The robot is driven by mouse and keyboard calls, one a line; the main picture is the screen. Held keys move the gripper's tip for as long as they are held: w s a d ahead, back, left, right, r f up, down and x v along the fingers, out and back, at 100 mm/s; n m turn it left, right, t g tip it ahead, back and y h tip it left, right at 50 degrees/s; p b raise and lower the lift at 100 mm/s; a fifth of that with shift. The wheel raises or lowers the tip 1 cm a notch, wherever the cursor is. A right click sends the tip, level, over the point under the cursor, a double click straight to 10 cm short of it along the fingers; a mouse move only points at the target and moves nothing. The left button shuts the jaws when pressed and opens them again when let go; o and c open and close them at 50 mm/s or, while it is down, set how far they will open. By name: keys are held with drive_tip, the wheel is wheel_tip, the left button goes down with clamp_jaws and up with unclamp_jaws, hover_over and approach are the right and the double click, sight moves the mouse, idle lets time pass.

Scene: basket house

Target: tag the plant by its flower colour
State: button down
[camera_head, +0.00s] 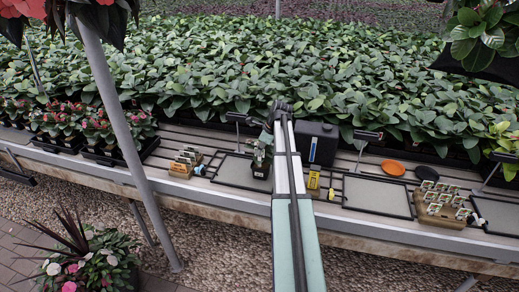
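A small leafy plant in a dark pot (261,169) stands upright at the right side of a grey framed mat (232,175) on the slatted bench. Its flower colour is too small to make out. A wooden block of small pale tags (182,164) sits left of that mat. A larger wooden block with several tags (440,212) sits at the right. My arm reaches up through the middle of the picture. My gripper (281,106) is at its far end, dark and small, above and right of the potted plant. Its fingers are not clear, and I see nothing certain in it.
A black box (322,137) and a small yellow item (313,181) are right of the arm. Another framed mat (377,195) is bare. Orange (393,167) and black (426,173) discs lie behind it. Dense foliage fills the back; a pole (120,125) crosses the left.

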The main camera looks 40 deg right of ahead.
sight(260, 167)
drive_tip(key=shift+f, duration=1.4)
drive_tip(key=shift+f, duration=0.1)
drive_tip(key=shift+f+b, duration=0.35)
drive_tip(key=shift+f, duration=1.35)
drive_tip(key=c, duration=1.2)
unclamp_jaws()
drive_tip(key=shift+c, duration=0.2)
drive_tip(key=shift+r, duration=0.1)
